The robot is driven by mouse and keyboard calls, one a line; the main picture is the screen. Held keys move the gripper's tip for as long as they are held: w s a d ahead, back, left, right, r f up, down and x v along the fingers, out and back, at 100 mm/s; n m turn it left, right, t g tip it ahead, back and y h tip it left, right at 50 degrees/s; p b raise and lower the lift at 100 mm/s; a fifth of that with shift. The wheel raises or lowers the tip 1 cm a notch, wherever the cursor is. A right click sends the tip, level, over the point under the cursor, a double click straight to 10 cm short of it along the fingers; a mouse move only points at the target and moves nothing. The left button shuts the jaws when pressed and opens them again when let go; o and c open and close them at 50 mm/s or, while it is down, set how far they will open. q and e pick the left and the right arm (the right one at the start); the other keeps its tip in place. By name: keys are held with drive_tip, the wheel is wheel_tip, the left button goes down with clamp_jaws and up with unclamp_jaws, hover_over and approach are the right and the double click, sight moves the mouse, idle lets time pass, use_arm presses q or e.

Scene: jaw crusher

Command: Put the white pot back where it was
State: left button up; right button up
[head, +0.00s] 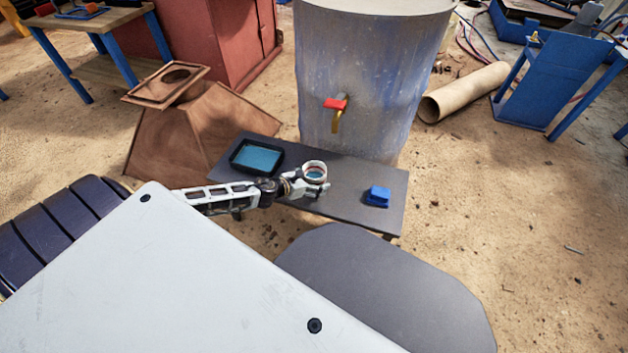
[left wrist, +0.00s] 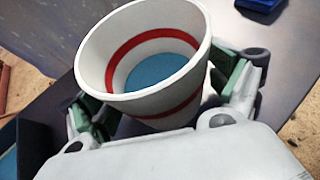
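The white pot (head: 315,168) is at my left gripper, over the small dark grey table (head: 345,200) in front of the drum. In the left wrist view the white pot (left wrist: 150,65) has red bands inside and a blue bottom. My left gripper (head: 303,186) has its green-padded fingers on opposite sides of the pot and is shut on it. The pot's underside is hidden, so I cannot tell whether it touches the table. My right gripper is not in view.
A black tray with a blue inside (head: 257,157) lies on the table, left of the pot. A blue block (head: 377,196) sits to its right. A large drum (head: 365,70) with a red-handled tap (head: 336,104) stands behind.

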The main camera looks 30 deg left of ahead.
sight(306, 181)
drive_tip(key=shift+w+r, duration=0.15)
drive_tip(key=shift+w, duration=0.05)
use_arm(q)
drive_tip(key=shift+r, duration=0.2)
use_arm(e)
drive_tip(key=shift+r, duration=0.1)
use_arm(q)
drive_tip(key=shift+p+v, duration=0.65)
drive_tip(key=shift+v, duration=2.25)
drive_tip(key=shift+p+v, duration=0.45)
drive_tip(key=shift+v, duration=0.45)
drive_tip(key=shift+p+v, duration=0.3)
drive_tip(key=shift+v, duration=0.65)
drive_tip(key=shift+s+a+r, duration=0.1)
drive_tip(key=shift+s+r, duration=0.05)
drive_tip(key=shift+s, duration=0.25)
drive_tip(key=shift+s+a+r+p, duration=0.15)
drive_tip(key=shift+s+r+p, duration=0.15)
drive_tip(key=shift+s, duration=0.2)
drive_tip(key=shift+s+a, duration=0.1)
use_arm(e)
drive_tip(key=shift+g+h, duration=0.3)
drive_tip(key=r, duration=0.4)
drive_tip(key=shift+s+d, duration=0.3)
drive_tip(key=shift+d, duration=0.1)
